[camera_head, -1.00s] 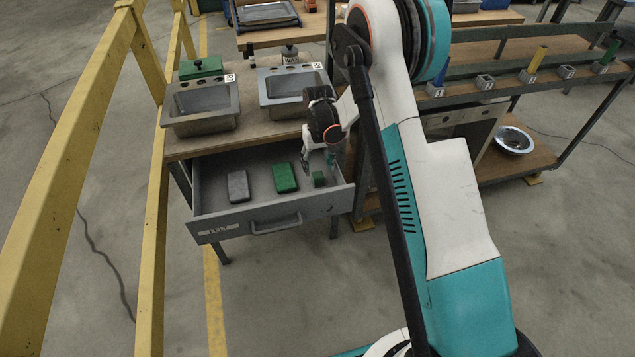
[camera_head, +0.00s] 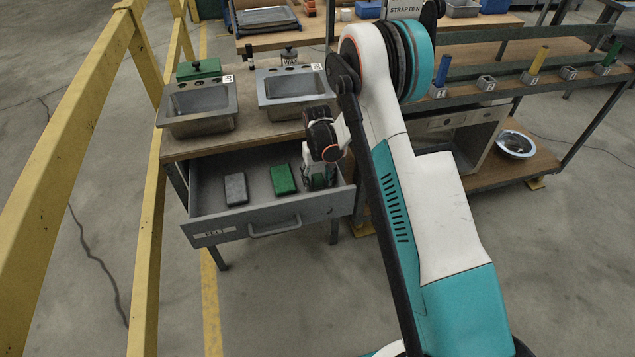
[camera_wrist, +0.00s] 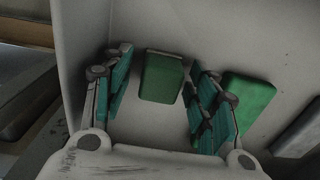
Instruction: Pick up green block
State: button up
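A small green block (camera_wrist: 162,77) lies in the open drawer, showing between my gripper's two fingers in the wrist view. In the head view my gripper mostly hides it. My gripper (camera_wrist: 158,72) is open, pointing down into the drawer's right part, with a finger on either side of the block and visible gaps to it. In the head view my gripper (camera_head: 319,179) is just right of a larger flat green block (camera_head: 283,179). That larger block (camera_wrist: 248,100) also shows in the wrist view, beyond the right finger.
The grey drawer (camera_head: 215,228) is pulled out under a wooden bench with two metal sinks. A grey block (camera_head: 236,189) lies left of the larger green block. The drawer's walls stand close to my gripper. A yellow railing (camera_head: 150,200) runs along the left.

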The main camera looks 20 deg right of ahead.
aim_at(317, 176)
jog(key=c, duration=0.9)
notch_tip(317, 176, up, 20)
jog(key=p, duration=0.6)
jog(key=shift+p, duration=0.35)
